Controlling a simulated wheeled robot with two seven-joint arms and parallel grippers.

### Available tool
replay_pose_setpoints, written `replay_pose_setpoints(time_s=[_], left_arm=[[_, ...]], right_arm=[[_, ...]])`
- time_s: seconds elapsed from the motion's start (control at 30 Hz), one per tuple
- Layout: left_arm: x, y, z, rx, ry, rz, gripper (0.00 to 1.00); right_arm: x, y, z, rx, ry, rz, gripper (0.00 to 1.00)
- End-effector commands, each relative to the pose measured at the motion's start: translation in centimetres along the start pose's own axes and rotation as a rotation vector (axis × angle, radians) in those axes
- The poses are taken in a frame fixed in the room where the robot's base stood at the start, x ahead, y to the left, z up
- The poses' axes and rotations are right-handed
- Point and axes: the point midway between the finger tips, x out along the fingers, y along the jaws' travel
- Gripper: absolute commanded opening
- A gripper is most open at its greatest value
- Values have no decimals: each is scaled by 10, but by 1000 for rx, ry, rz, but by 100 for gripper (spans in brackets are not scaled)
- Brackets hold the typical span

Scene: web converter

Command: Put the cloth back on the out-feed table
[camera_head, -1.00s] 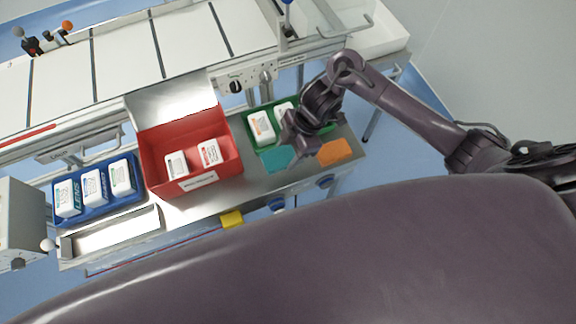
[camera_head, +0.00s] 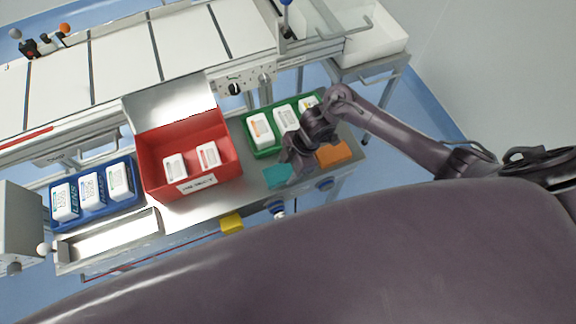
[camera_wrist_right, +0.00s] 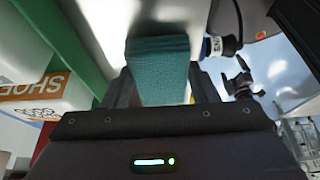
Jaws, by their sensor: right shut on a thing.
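A teal cloth (camera_head: 276,176) shows in the head view at the front of the steel table (camera_head: 215,202), beside the green tray. My right gripper (camera_head: 295,172) is shut on it. In the right wrist view the folded teal cloth (camera_wrist_right: 158,70) stands between the two fingers of the right gripper (camera_wrist_right: 160,90). The head view does not show clearly whether the cloth touches the tabletop. An orange block-like item (camera_head: 333,153) lies just right of the gripper. My left gripper is not in view.
A green tray (camera_head: 265,152) with several white boxes stands behind the gripper. An open red bin (camera_head: 190,185) with two white boxes is to its left, then a blue tray (camera_head: 95,213). A yellow item (camera_head: 231,221) is at the front edge. A conveyor (camera_head: 180,45) runs behind.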

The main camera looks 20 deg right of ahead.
Motion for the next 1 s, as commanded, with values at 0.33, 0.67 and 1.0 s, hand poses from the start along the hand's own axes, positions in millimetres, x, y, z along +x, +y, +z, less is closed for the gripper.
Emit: replay_pose_setpoints(time_s=[0.33,0.67,1.0], left_arm=[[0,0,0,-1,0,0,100],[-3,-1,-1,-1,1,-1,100],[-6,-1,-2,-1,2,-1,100]], right_arm=[[0,0,0,0,0,0,75],[-22,1,0,-2,0,3,75],[-93,1,0,-2,-3,2,75]])
